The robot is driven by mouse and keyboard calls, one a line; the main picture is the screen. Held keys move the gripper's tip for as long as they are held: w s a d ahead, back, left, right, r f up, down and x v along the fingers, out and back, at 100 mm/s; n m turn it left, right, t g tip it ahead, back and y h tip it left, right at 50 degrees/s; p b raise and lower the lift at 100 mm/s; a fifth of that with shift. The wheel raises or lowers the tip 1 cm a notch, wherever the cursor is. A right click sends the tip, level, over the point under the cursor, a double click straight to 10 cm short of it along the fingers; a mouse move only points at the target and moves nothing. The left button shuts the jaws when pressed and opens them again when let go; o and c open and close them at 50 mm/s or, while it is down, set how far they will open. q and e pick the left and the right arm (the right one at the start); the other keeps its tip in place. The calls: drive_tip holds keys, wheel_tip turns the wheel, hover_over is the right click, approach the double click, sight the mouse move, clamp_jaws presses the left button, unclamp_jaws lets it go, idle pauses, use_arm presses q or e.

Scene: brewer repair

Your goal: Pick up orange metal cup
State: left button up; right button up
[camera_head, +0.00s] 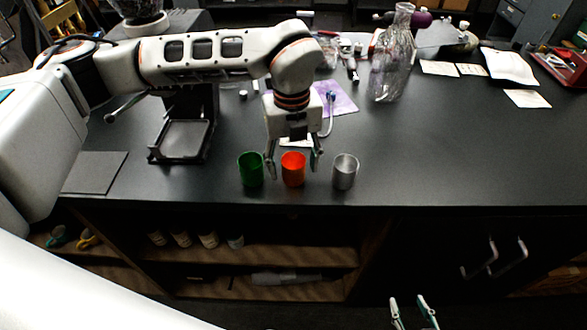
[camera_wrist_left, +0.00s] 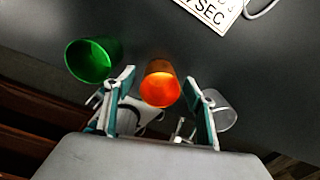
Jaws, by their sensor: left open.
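The orange metal cup (camera_head: 293,172) stands upright in the middle of a row of three cups near the table's front edge. It also shows in the left wrist view (camera_wrist_left: 161,88), with its mouth facing the camera. My left gripper (camera_head: 294,163) points down at the orange cup and is open, with one finger on each side of it. In the left wrist view the left gripper's fingertips (camera_wrist_left: 159,76) flank the cup; I cannot tell whether they touch it. My right gripper (camera_head: 413,312) is at the bottom, below the tabletop, with its fingers apart and empty.
A green cup (camera_head: 250,171) stands close to the left and a silver cup (camera_head: 345,172) to the right. A black brewer stand (camera_head: 181,140) is left. The table's right side (camera_head: 450,150) is clear.

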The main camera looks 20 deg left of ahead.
use_arm(q)
drive_tip(key=shift+c, duration=0.4)
drive_tip(key=c, duration=1.1)
